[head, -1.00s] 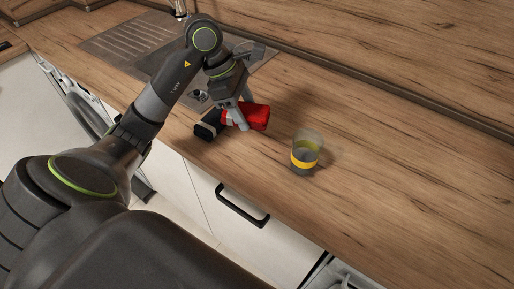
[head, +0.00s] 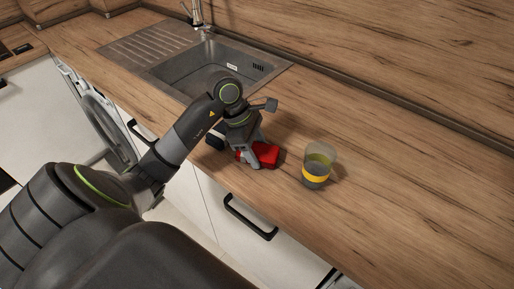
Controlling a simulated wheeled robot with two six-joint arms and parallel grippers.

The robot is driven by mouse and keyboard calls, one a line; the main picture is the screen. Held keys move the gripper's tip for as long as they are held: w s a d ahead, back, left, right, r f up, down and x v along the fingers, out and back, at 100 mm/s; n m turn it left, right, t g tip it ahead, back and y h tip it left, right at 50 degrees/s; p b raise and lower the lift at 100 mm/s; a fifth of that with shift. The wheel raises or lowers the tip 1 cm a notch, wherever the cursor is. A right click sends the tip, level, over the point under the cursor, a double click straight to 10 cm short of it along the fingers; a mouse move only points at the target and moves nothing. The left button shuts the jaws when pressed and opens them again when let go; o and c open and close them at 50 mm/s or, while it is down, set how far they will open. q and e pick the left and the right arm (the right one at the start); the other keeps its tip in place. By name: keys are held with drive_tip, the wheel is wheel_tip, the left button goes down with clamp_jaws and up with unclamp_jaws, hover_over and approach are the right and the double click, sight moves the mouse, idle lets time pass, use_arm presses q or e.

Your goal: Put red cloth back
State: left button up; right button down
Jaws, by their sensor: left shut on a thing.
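The red cloth (head: 265,155) shows as a small bright red bundle over the wooden counter, left of the glass. My left gripper (head: 248,154) is shut on it, with the fingers covering its left part. A dark piece (head: 215,138) shows just left of the gripper; I cannot tell whether it belongs to the gripper or to another thing. I cannot tell whether the cloth touches the counter. My right gripper is not in view.
A glass with a yellow band (head: 314,179) stands upright to the right of the cloth. The sink (head: 190,75) with its tap (head: 197,14) lies behind my left arm. A drawer handle (head: 250,218) is below the front edge. The counter to the right is clear.

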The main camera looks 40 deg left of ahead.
use_arm(q)
drive_tip(key=shift+f, duration=0.1)
drive_tip(key=o, duration=0.9)
drive_tip(key=b+v, duration=0.2)
drive_tip(key=v, duration=1)
drive_tip(key=shift+s, duration=0.1)
